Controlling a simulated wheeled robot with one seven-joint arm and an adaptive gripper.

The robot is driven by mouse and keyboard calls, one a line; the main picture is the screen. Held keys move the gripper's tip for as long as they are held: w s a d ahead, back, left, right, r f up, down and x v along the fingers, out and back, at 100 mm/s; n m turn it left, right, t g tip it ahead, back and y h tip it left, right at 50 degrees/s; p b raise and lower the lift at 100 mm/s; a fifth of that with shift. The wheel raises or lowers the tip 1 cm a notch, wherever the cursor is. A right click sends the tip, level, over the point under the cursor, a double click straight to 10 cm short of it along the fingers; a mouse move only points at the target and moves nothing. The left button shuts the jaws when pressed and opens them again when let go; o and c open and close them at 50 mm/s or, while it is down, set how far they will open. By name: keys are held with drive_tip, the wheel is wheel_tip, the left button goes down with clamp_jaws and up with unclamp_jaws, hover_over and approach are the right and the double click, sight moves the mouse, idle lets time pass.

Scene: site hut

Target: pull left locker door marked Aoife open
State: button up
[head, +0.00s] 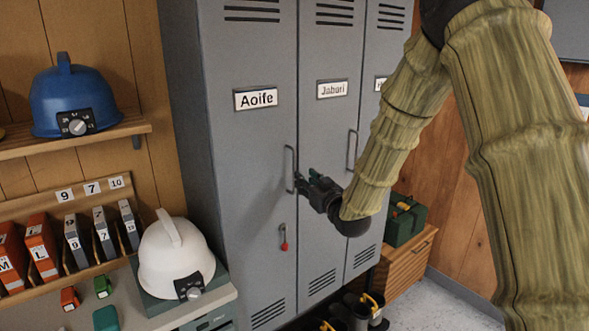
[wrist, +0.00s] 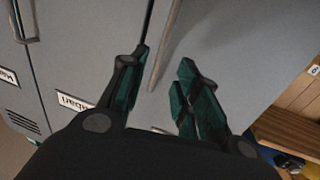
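The left locker door (head: 245,140), marked Aoife (head: 256,98), is grey and looks shut, flush with its neighbour. Its upright bar handle (head: 290,168) is near the door's right edge. My gripper (head: 304,182) is at the handle's lower right, close to the door. In the wrist view my gripper (wrist: 162,88) is open, with dark green finger pads. The handle (wrist: 166,45) shows in the gap between the two fingers. I cannot tell whether either finger touches it.
The Jabari door (head: 325,130) is right beside it, with its own handle (head: 352,150). A red-tagged key (head: 284,237) hangs below the Aoife handle. A desk with a white helmet (head: 175,257) stands left of the lockers. Boots (head: 365,308) stand on the floor below.

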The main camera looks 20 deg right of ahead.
drive_tip(key=p, duration=0.3)
hover_over(294, 191)
drive_tip(key=shift+w+d, duration=0.15)
drive_tip(key=shift+w, duration=0.15)
drive_tip(key=shift+c, duration=0.2)
clamp_jaws()
